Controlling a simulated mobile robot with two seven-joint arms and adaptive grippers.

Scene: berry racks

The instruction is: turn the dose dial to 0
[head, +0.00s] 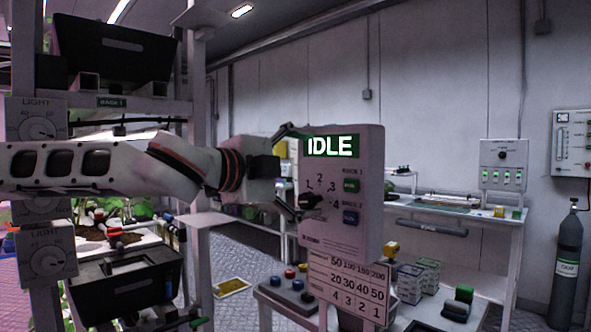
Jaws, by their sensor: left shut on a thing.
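A grey control box (344,225) stands at the middle on a post, its lit green display reading "IDLE". The dose dial (310,201) is a small black knob low on the left of its face. The numbers 1, 2, 3 and 4 show around it; the 0 and the pointer's exact setting are too small to tell. My left gripper (296,172) reaches in from the left against the face, one finger by the upper left corner and one beside the dial. It is shut on the dial, though the contact itself is hard to see. My right gripper is out of view.
Two buttons, green (351,185) and blue (351,217), sit right of the dial. A number board (348,285) hangs below the box. A rack with light dials (47,262) and black bins stands left. A gas cylinder (568,250) stands at far right.

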